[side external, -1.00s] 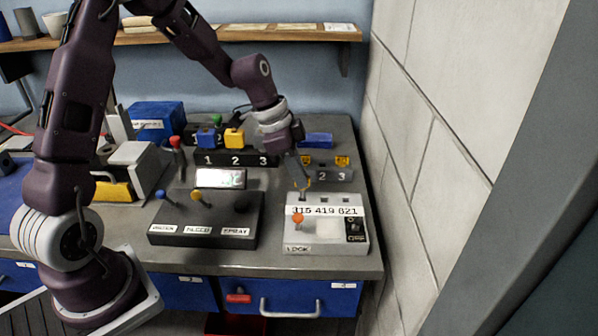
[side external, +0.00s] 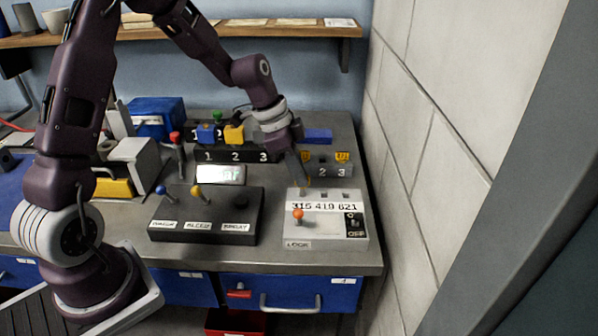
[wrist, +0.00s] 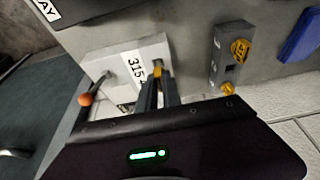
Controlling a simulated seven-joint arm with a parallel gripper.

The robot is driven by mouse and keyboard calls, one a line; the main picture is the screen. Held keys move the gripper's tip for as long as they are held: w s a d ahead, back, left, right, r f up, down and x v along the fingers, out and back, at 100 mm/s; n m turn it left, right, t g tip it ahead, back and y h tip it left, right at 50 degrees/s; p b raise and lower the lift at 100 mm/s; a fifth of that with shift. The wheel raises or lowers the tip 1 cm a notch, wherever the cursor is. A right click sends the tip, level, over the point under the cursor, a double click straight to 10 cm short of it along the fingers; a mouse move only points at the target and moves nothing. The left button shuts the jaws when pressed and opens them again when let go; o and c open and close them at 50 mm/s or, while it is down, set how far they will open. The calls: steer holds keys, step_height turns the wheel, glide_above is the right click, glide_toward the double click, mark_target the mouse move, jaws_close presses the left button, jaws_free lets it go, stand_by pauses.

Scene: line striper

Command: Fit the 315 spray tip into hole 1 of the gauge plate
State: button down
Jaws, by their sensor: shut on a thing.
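The white gauge plate (side external: 325,232) is labelled 315, 419 and 621, with a row of holes along its back edge. My gripper (side external: 304,182) is over the left hole, above the 315 label. It is shut on a small yellow spray tip (wrist: 157,71), mostly hidden between the fingers. The tip is at the 315 hole; I cannot tell how deep it sits. The wrist view also shows my fingers (wrist: 158,88) beside the 315 label. The other holes look empty.
A grey block (side external: 322,172) behind holds yellow tips at both ends; its middle hole looks empty. An orange-knobbed lever (side external: 297,214) stands at the plate's front left. A black lever box (side external: 207,222) is to the left. A wall (side external: 440,170) closes the right side.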

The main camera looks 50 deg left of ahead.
steer(key=shift+f, duration=1.1)
steer(key=c, duration=1.5)
jaws_free()
steer(key=shift+o, duration=0.7)
steer(key=shift+o, duration=1.2)
steer(key=v, duration=0.7)
